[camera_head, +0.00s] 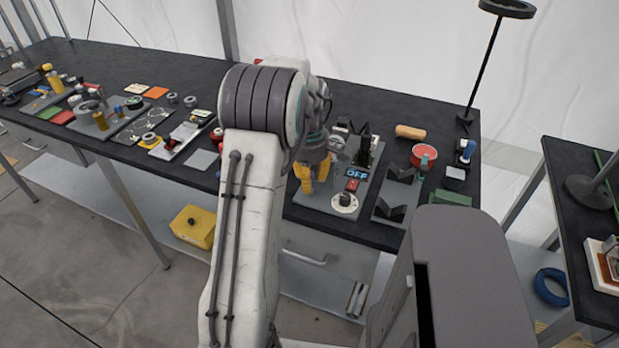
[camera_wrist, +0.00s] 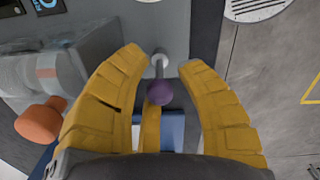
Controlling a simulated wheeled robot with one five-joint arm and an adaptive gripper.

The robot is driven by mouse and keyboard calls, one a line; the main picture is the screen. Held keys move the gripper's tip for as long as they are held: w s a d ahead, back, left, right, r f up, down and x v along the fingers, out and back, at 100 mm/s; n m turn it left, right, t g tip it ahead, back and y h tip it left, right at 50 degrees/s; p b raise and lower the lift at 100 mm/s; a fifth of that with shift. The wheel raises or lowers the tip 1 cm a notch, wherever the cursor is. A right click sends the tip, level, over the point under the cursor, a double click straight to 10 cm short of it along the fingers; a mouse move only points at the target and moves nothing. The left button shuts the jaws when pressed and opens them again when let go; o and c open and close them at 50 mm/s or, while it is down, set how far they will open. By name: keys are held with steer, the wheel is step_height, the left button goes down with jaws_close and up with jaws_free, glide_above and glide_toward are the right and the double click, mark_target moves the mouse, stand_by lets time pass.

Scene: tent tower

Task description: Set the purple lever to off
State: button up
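The purple lever has a round purple knob (camera_wrist: 160,93) on a short metal stem (camera_wrist: 159,66), seen in the wrist view. My gripper (camera_wrist: 161,68) has its yellow fingers spread apart, one on each side of the knob, with visible gaps. A third yellow finger shows below the knob. In the head view my gripper (camera_head: 312,176) is low over the left part of a grey panel (camera_head: 322,203). There the lever is hidden behind my gripper and arm. The panel carries a display (camera_head: 357,174) reading OFF, a red switch (camera_head: 351,185) and a round white dial (camera_head: 344,204).
An orange knob (camera_wrist: 40,121) on a grey part lies left of the fingers in the wrist view. A dark bracket (camera_head: 396,193) and a red round object (camera_head: 424,155) stand right of the panel. Several small devices fill the table's left side. The floor lies beyond the front edge.

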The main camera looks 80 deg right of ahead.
jaws_close()
steer(key=shift+d+r+p, duration=0.1)
steer(key=shift+r+p, duration=0.15)
steer(key=shift+p, duration=0.45)
steer(key=shift+d+f+y+p, duration=0.1)
steer(key=shift+f+y+p, duration=0.05)
steer(key=shift+y+p, duration=0.15)
steer(key=shift+o, duration=1.4)
jaws_free()
step_height(320, 180, up, 12)
steer(key=shift+f, duration=0.1)
